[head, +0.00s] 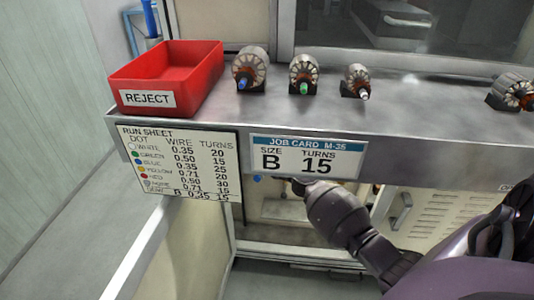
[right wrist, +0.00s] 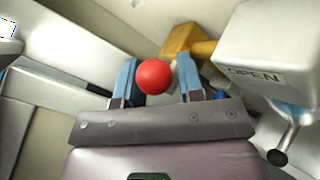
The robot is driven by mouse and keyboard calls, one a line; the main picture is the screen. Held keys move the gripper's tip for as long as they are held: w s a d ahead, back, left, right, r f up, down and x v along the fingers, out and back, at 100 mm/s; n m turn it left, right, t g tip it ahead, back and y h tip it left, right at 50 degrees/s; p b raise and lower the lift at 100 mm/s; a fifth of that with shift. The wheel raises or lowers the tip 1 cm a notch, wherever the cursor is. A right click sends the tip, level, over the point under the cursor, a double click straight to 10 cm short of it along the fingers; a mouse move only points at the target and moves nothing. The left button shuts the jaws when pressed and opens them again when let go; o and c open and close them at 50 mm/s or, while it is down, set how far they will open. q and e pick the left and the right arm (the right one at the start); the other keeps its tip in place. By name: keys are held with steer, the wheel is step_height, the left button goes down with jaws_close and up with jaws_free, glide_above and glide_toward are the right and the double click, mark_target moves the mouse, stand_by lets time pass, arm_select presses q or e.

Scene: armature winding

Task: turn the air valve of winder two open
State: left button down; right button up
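In the right wrist view a red ball knob (right wrist: 154,76) sits between the two blue fingers of my right gripper (right wrist: 157,78). A narrow gap shows between the knob and the right-hand finger, so the fingers look open around it. A yellow fitting (right wrist: 184,40) is just behind the knob and partly hidden by the finger. A pale box (right wrist: 265,45) marked OPEN is to the right. In the head view my right arm reaches in from the lower right to below the bench edge; its fingers and the valve cannot be made out there. My left gripper is not in view.
A metal bench (head: 420,130) holds a red REJECT bin (head: 165,75) and several armatures, one with a green shaft (head: 304,75). A run sheet (head: 180,165) and job card (head: 306,158) hang on its front. A black-knobbed lever (right wrist: 278,157) is at the lower right of the wrist view.

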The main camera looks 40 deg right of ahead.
jaws_close()
steer(key=shift+f+b, duration=0.45)
steer(key=shift+b, duration=0.05)
steer(key=shift+s+f+m+b, duration=0.15)
steer(key=shift+f+m+b, duration=0.15)
steer(key=shift+b, duration=0.2)
arm_select(q)
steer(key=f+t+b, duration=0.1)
steer(key=b, duration=0.2)
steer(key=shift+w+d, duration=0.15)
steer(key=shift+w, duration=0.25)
arm_select(e)
steer(key=shift+s+d+r+m+t, duration=0.1)
steer(key=shift+m+t, duration=0.3)
steer(key=shift+t, duration=0.1)
steer(key=shift+d+r+m+t, duration=0.1)
steer(key=shift+m+t, duration=0.3)
steer(key=shift+t, duration=0.1)
